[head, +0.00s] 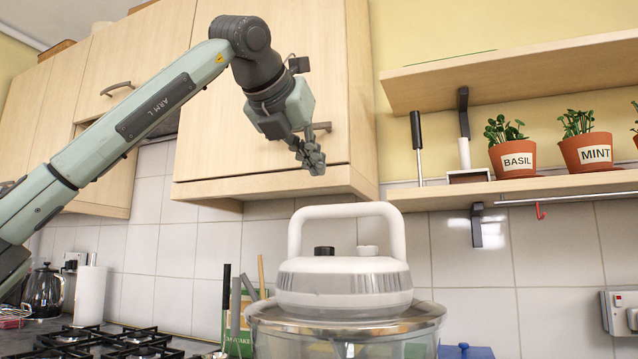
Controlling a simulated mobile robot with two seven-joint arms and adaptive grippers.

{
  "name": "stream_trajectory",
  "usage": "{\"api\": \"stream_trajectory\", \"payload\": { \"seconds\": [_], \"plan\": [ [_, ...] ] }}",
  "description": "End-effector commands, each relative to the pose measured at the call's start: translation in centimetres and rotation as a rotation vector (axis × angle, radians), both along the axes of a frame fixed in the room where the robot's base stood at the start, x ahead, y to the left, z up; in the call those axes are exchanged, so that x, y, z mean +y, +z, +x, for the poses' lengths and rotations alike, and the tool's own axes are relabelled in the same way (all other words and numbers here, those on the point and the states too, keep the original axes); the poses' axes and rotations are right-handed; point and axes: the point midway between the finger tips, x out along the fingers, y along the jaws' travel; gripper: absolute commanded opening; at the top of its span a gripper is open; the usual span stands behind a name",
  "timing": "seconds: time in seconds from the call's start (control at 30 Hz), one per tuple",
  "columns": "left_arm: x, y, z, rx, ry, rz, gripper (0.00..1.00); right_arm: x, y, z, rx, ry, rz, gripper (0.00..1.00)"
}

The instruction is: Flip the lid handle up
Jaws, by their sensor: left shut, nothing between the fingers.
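The white lid (345,284) sits on a clear, metal-rimmed pot (412,318) at the lower middle of the head view. Its lid handle (397,228) is a white loop that stands upright above the lid. A black knob and a white knob show on the lid's top, inside the loop. My left gripper (314,160) is up and to the left of the handle, in front of the wall cupboard. It is shut and empty, apart from the handle. My right gripper is out of view.
A gas hob (105,342), a kettle (43,291) and a paper roll (90,296) are at the lower left. Utensils stand behind the pot's left side. Shelves with the basil pot (515,160) and the mint pot (587,153) are at the right.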

Motion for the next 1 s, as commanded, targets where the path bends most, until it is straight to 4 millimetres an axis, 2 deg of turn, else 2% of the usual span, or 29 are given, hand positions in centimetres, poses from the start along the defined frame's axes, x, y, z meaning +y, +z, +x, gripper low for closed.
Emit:
{"api": "stream_trajectory", "payload": {
  "seconds": [0.03, 0.1, 0.33, 0.5, 1.0],
  "plan": [
    [0.0, 1.4, 0.1, 0.003, 0.003, -0.001, 0.0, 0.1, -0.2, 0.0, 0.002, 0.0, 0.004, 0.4],
    [0.1, 2.9, 0.0, 0.003, 0.004, -0.001, 0.0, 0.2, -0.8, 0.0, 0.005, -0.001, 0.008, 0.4],
    [0.1, 6.2, -0.2, 0.004, 0.003, 0.0, 0.0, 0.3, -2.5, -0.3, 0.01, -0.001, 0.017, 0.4],
    [0.2, 6.9, -0.2, 0.004, 0.003, 0.003, 0.0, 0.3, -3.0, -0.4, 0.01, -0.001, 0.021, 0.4],
    [0.2, 6.9, -0.2, 0.004, 0.003, 0.001, 0.0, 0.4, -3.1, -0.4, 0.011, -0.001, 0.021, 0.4]
  ]
}}
